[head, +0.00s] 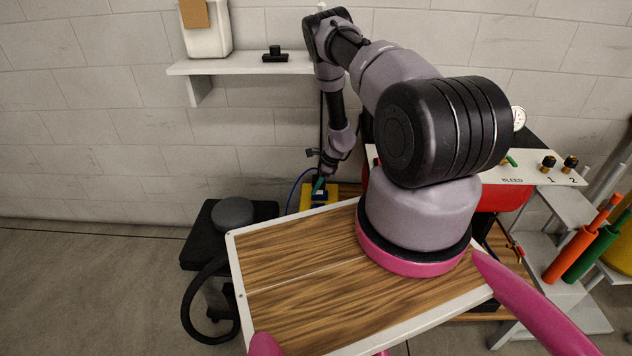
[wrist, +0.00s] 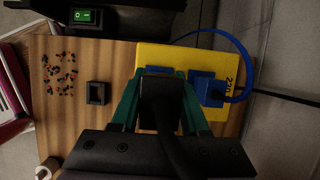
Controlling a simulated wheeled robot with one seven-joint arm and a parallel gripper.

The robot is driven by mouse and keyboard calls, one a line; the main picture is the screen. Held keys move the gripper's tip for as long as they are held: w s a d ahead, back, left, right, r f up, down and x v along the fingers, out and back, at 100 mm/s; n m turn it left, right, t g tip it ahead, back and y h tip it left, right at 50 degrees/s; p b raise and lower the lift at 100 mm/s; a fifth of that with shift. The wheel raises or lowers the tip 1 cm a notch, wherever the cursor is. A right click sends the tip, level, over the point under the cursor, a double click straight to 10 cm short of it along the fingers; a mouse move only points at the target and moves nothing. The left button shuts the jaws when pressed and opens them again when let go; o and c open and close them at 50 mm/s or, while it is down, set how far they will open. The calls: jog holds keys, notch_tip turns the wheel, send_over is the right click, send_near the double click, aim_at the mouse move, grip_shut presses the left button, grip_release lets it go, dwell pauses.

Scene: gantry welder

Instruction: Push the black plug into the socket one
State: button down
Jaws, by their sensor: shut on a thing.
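In the wrist view my gripper (wrist: 161,78), with green fingers, is shut on the black plug (wrist: 160,105). A black cord runs from the plug toward the camera. The plug is over the left part of a yellow socket box (wrist: 150,56), in front of a blue socket (wrist: 158,70) that it mostly hides. I cannot tell how deep the plug sits, or the socket's number. A blue plug (wrist: 207,88) with a blue cable is beside it on the right. In the head view my gripper (head: 319,184) is low at the yellow box (head: 307,198), small and partly hidden.
On the wooden bench (wrist: 115,60) are a small black hollow block (wrist: 98,93) and several scattered small parts (wrist: 60,75). A green-lit switch (wrist: 85,16) is at the upper left. A black stool (head: 207,222) stands left of the bench; the wall shelf (head: 240,66) is above.

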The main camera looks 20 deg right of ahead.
jog(key=shift+d+f, duration=0.2)
jog(key=shift+f, duration=0.65)
send_over(315, 205)
jog(key=shift+s+d+f, duration=0.1)
jog(key=shift+s+f, duration=0.1)
jog(key=shift+f, duration=0.9)
jog(key=shift+s+d+f, duration=0.1)
jog(key=shift+s+f, duration=0.05)
jog(key=shift+f, duration=0.9)
jog(key=shift+f, duration=1.05)
jog(key=shift+s+f, duration=0.15)
jog(key=shift+f, duration=0.2)
jog(key=shift+f, duration=0.45)
jog(key=shift+c, duration=1.6)
grip_release()
jog(key=shift+r, duration=0.1)
